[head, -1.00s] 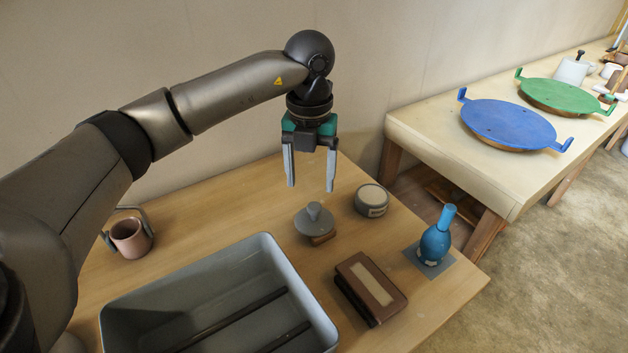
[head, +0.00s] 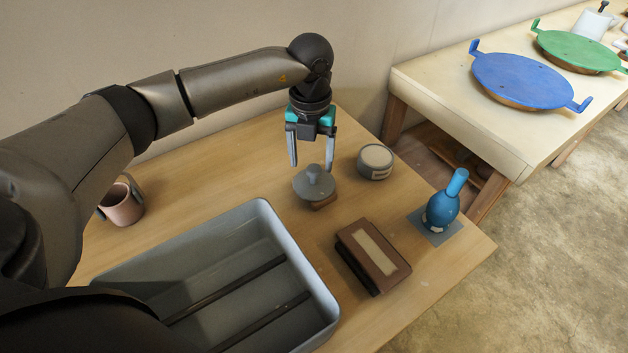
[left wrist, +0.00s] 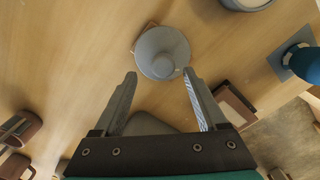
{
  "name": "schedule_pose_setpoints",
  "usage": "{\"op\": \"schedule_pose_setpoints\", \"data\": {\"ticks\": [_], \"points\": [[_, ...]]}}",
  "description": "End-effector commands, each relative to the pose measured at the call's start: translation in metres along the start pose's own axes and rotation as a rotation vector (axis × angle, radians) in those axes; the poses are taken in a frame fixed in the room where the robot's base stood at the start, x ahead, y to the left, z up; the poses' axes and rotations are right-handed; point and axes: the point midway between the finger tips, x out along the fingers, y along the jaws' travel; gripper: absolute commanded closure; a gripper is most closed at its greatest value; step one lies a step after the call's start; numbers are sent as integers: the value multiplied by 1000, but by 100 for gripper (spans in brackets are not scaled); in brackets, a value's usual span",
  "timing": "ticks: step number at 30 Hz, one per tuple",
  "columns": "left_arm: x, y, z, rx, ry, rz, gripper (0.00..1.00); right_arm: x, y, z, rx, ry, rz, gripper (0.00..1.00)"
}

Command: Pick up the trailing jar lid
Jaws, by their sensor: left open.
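The jar lid (head: 314,186) is a grey disc with a raised knob. It rests on a small wooden block (head: 325,203) on the wooden table, behind the grey bin. My left gripper (head: 312,164) points down, open and empty, with its fingertips close around or just above the knob in the head view. In the left wrist view the lid (left wrist: 162,52) lies just beyond the open fingertips (left wrist: 160,74), roughly centred between them. I cannot tell the exact height gap. My right gripper is not in view.
A round grey tin (head: 375,162) stands right of the lid. A brown box (head: 373,256) and a blue bottle (head: 442,205) on a grey mat are nearer the right edge. The grey bin (head: 325,299) is in front, a pink mug (head: 122,205) at left.

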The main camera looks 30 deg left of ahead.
Motion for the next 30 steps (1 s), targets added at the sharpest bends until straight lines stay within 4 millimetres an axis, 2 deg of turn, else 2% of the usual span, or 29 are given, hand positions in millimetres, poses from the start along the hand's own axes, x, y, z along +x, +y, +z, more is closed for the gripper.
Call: {"op": "schedule_pose_setpoints", "data": {"ticks": [6,9,18,30], "points": [[34,-5,4,0,4,2,26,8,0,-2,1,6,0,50],[45,-5,4,0,3,1,26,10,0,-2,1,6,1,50],[49,-5,4,1,1,0,26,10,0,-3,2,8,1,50],[49,-5,4,1,1,0,70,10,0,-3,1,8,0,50]]}}
